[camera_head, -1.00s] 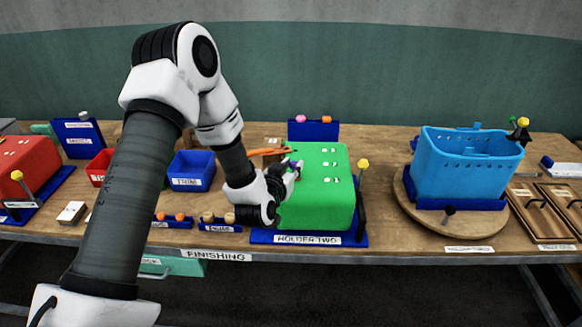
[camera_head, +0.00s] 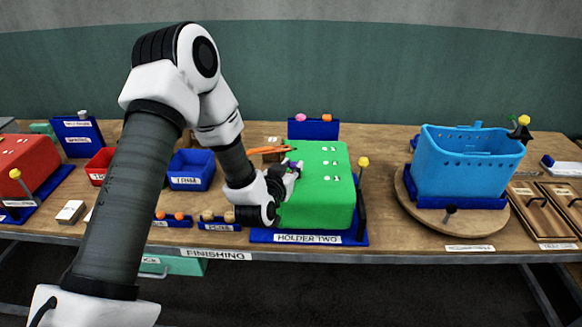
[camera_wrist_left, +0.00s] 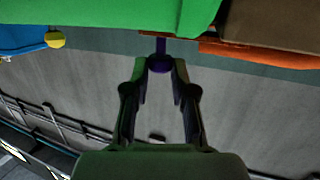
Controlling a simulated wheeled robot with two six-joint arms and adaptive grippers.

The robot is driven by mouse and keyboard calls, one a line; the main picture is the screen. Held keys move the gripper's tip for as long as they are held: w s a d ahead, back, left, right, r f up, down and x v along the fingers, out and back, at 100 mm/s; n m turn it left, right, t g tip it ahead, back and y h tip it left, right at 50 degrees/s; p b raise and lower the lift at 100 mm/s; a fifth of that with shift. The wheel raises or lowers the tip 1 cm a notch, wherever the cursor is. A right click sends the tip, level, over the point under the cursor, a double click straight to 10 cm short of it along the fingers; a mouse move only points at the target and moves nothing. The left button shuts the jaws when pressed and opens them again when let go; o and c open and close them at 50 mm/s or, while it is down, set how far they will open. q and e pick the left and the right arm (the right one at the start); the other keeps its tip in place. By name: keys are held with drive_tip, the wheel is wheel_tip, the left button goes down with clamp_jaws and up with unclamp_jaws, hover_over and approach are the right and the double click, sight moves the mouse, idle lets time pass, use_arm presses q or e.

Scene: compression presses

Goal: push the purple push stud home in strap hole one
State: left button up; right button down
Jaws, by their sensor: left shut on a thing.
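The green block (camera_head: 318,205) sits on the blue base labelled HOLDER TWO (camera_head: 262,237), with small white marks on its top. My left gripper (camera_head: 293,168) is at the block's upper left edge. In the left wrist view, my left gripper (camera_wrist_left: 160,68) is shut on the purple push stud (camera_wrist_left: 160,62). The stud's stem points up in the picture toward the edge of the green block (camera_wrist_left: 100,15). I cannot tell whether the stem has entered a hole. Strap hole one cannot be made out. My right gripper is out of view.
An orange strap-like piece (camera_head: 268,151) lies left of the block; it also shows in the wrist view (camera_wrist_left: 255,55). A yellow-knobbed lever (camera_head: 363,163) stands at the block's right. A blue tub (camera_head: 465,165) stands on a round turntable (camera_head: 440,222). A blue bin (camera_head: 190,170) is at left.

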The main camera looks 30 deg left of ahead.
use_arm(q)
drive_tip(key=shift+f+b, duration=0.95)
drive_tip(key=shift+f, duration=0.25)
drive_tip(key=o, duration=0.8)
drive_tip(key=v, duration=0.7)
drive_tip(key=shift+s+r, duration=0.1)
drive_tip(key=shift+s, duration=0.15)
